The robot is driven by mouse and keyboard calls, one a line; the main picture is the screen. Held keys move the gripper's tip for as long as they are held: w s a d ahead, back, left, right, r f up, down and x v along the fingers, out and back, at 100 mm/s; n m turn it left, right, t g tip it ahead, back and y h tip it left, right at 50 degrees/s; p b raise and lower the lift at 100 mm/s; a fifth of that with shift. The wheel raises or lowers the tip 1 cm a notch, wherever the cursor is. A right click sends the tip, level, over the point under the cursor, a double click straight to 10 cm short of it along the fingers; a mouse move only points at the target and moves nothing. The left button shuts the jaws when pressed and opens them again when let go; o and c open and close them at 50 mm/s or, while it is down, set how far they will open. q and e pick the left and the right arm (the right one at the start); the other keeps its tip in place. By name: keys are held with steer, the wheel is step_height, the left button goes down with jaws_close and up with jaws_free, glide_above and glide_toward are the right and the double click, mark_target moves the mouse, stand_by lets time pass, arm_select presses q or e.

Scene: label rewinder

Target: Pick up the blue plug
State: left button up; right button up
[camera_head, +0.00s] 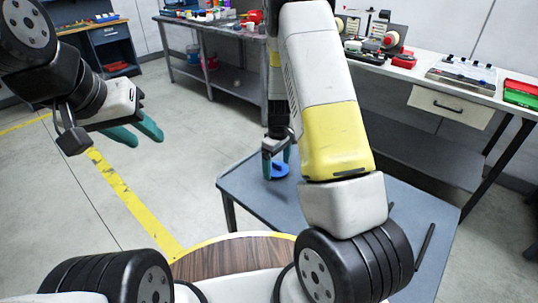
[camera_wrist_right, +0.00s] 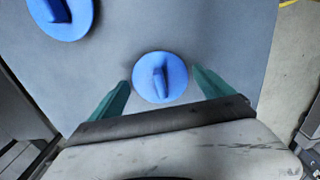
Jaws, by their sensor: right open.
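A blue plug (camera_wrist_right: 160,78), a round disc with a raised ridge grip, lies on the grey table top. My right gripper (camera_head: 277,158) is open above it, pointing down. In the right wrist view the teal fingers of my right gripper (camera_wrist_right: 162,82) stand on either side of the plug, with gaps between them and the disc. A second, similar blue plug (camera_wrist_right: 62,14) lies at the upper left of that view, cut off by the edge. In the head view a blue disc (camera_head: 280,171) shows under the right gripper. My left gripper (camera_head: 147,140) hangs open and empty at the left.
The small grey table (camera_head: 240,186) has bare room around the plugs; my right arm hides part of it. A dark rod (camera_head: 425,245) shows at its right. Behind stand a workbench with a drawer (camera_head: 450,105) and another cluttered bench (camera_head: 215,30). The floor at left is clear.

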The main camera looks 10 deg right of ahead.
steer(key=c, duration=1.2)
steer(key=shift+r, duration=0.15)
